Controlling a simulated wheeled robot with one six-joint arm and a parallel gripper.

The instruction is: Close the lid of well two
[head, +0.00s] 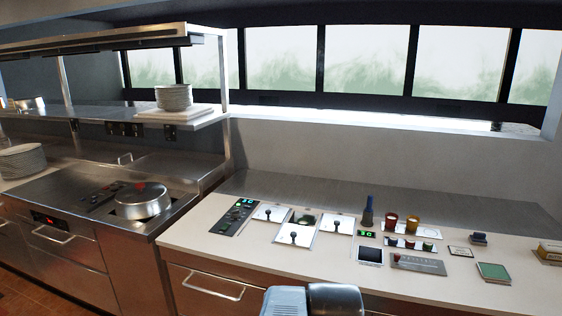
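A row of wells is set in the pale counter. A left white lid (268,213) and a right white lid (337,224) lie flat, each with a dark knob. Between them is an open well (304,217) with a dark inside. A third white lid (294,237) with a dark knob lies in front of this opening, toward the counter's near edge. No well numbers are readable. Parts of my arm show at the bottom centre, below the counter edge. My gripper's fingers are not visible.
A dark control panel (236,217) with green digits is left of the wells. A lidded pan (142,200) sits on the left stove.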

